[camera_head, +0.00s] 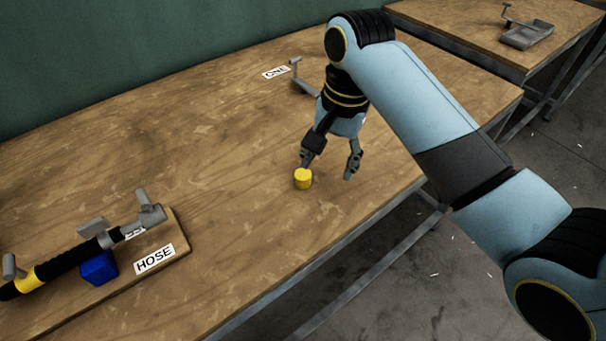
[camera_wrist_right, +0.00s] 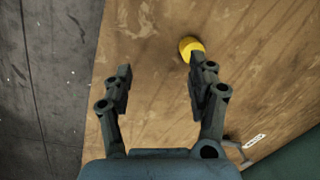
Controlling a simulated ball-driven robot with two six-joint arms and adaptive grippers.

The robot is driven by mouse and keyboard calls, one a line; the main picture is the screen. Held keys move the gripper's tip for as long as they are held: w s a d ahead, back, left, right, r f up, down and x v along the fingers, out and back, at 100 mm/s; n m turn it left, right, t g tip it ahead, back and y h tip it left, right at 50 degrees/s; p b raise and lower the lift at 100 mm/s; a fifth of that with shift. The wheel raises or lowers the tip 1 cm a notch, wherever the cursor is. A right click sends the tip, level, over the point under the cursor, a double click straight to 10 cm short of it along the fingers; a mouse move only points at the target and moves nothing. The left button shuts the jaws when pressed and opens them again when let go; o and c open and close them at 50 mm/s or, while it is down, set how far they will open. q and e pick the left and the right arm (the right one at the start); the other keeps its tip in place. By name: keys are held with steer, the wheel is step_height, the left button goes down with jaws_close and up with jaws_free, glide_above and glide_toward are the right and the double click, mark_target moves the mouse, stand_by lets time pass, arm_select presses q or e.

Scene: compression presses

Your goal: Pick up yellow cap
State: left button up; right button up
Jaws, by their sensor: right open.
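The yellow cap (camera_head: 303,179) is a small yellow cylinder on the wooden table, right of the middle of the tabletop. My right gripper (camera_head: 330,167) is open, with empty space between its fingers. In the head view its left finger is right by the cap, and the other finger is off to the right. In the right wrist view the cap (camera_wrist_right: 191,48) lies just beyond the tip of the right-hand finger, not between the fingers (camera_wrist_right: 160,85). I cannot tell whether that finger touches the cap. My left gripper is not in view.
A board labelled HOSE (camera_head: 155,259) at lower left bears a black hose (camera_head: 62,265) with a yellow band and a blue block (camera_head: 99,268). A grey bracket (camera_head: 301,78) stands by the ONE label (camera_head: 276,72). The table's middle is clear. Another table (camera_head: 480,30) holds a grey tray (camera_head: 527,35).

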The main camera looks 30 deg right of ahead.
steer(key=w+m, duration=0.1)
steer(key=w, duration=0.1)
steer(key=w+a+r+m, duration=0.1)
steer(key=w, duration=0.1)
steer(key=w+r+m+g+y, duration=0.1)
steer(key=m, duration=0.1)
steer(key=shift+w+a+r, duration=0.25)
steer(key=shift+w+a, duration=0.1)
steer(key=shift+w, duration=0.05)
glide_above(303, 173)
steer(key=f, duration=0.4)
steer(key=shift+w+d+f, duration=0.1)
steer(key=shift+w+f, duration=0.15)
steer(key=shift+w, duration=0.05)
steer(key=f, duration=0.5)
steer(key=shift+s+f, duration=0.2)
steer(key=shift+s, duration=0.05)
steer(key=c, duration=0.9)
